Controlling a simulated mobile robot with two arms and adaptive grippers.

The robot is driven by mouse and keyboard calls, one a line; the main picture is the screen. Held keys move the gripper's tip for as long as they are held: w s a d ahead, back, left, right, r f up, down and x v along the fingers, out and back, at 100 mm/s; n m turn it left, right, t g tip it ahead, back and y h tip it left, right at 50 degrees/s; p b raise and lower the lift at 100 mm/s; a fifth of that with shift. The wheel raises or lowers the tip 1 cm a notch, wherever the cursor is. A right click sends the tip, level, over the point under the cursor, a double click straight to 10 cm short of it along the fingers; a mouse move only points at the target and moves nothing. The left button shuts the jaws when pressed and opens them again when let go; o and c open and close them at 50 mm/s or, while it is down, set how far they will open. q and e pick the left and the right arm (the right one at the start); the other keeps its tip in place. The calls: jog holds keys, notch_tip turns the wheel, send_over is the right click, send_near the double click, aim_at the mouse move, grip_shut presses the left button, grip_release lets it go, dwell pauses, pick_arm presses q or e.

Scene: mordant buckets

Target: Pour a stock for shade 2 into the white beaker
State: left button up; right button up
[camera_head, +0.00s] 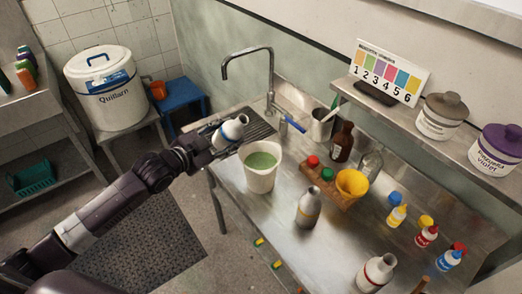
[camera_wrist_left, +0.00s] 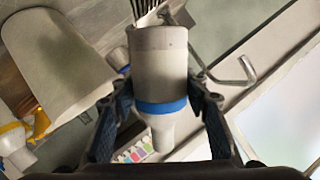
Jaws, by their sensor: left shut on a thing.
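My left gripper (camera_head: 215,140) is shut on a white bottle with a blue band (camera_head: 232,131), held tilted above the table's left end. In the left wrist view the blue-banded bottle (camera_wrist_left: 160,68) sits between both fingers. The white beaker (camera_head: 262,179) stands upright on the table, just right of and below the held bottle in the head view, with green liquid in it. A second white bottle (camera_head: 308,209) and one with a red band (camera_head: 374,274) stand nearer the front. The numbered shade card (camera_head: 388,73) leans on the shelf. My right gripper is not in view.
A tap (camera_head: 270,75) rises behind the beaker. A wooden block (camera_head: 330,188) with red and green caps and a yellow funnel (camera_head: 352,184) stands right of it. A brown bottle (camera_head: 342,142) stands behind. Small dye bottles (camera_head: 397,215) are at the right.

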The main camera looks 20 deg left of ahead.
aim_at(227, 142)
pick_arm(q)
jog(key=shift+n+h, duration=0.3)
jog(key=shift+n, duration=0.3)
jog(key=f+b, duration=0.2)
jog(key=f, duration=0.2)
jog(key=f+b, duration=0.3)
jog(key=f, duration=0.1)
jog(key=shift+a+f, duration=0.2)
jog(key=shift+f, duration=0.05)
jog(key=n+b, duration=0.1)
jog(key=b, duration=0.1)
jog(key=f+n+h+b, duration=0.1)
jog(key=b, duration=0.1)
jog(key=shift+w+a+f+n, duration=0.15)
jog(key=shift+a+f+n, duration=0.15)
jog(key=shift+a+n, duration=0.1)
jog(key=shift+r+n+h+b, duration=0.15)
jog(key=shift+n+h+b, duration=0.35)
jog(key=shift+n+b, duration=0.45)
jog(key=shift+t, duration=0.3)
notch_tip(227, 142, up, 6)
jog(key=p, duration=0.5)
jog(key=shift+r, duration=0.1)
jog(key=shift+f, duration=0.2)
